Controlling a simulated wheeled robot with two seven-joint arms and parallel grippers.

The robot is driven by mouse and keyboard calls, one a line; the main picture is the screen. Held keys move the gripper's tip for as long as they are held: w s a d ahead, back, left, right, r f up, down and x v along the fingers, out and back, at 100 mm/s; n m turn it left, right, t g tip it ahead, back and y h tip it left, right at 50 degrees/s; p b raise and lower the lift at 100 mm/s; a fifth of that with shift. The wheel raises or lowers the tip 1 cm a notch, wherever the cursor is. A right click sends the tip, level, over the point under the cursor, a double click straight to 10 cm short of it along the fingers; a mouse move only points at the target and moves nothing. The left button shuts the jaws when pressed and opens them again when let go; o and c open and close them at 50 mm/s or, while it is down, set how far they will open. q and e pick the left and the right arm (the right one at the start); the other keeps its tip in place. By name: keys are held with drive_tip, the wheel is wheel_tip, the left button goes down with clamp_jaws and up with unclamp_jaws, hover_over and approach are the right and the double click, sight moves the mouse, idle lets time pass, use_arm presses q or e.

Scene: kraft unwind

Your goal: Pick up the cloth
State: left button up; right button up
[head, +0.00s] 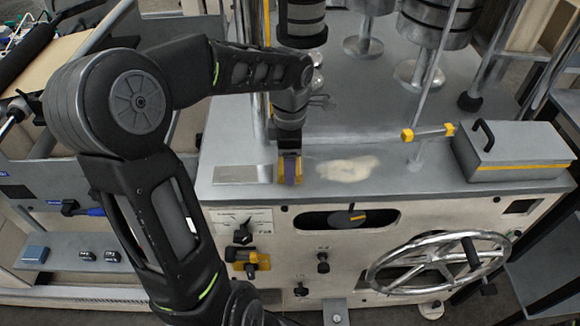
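My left arm comes in from the left and its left gripper (290,152) points down at the front edge of the grey machine top (400,183). At its tip is a small purple strip (290,172) with yellow-orange on both sides. This may be the folded cloth, but it is too small to be sure. I cannot tell whether the fingers are closed on it. A flat, irregular cream patch (347,168) lies on the grey top just right of the gripper, apart from it. It looks like a smear or powder. My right gripper is not in view.
A grey box with a black handle and yellow stripe (510,150) stands on the right of the top, beside a yellow-ended bar (428,132). Metal posts and cylinders rise behind. A handwheel (437,262) and knobs are on the front panel. The top right of the cream patch is clear.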

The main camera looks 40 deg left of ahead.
use_arm(q)
drive_tip(key=shift+c, duration=0.4)
drive_tip(key=shift+r, duration=0.1)
drive_tip(key=shift+r+b, duration=0.35)
drive_tip(key=shift+r, duration=0.5)
drive_tip(key=shift+s+d+r+b, duration=0.15)
drive_tip(key=shift+s+r+b, duration=0.05)
drive_tip(key=shift+r, duration=0.2)
drive_tip(key=shift+s+d+r+b, duration=0.15)
drive_tip(key=shift+r+b, duration=0.05)
drive_tip(key=shift+r, duration=0.15)
drive_tip(key=s+d+b, duration=0.3)
drive_tip(key=s+d, duration=0.8)
drive_tip(key=s, duration=0.2)
drive_tip(key=shift+b, duration=0.4)
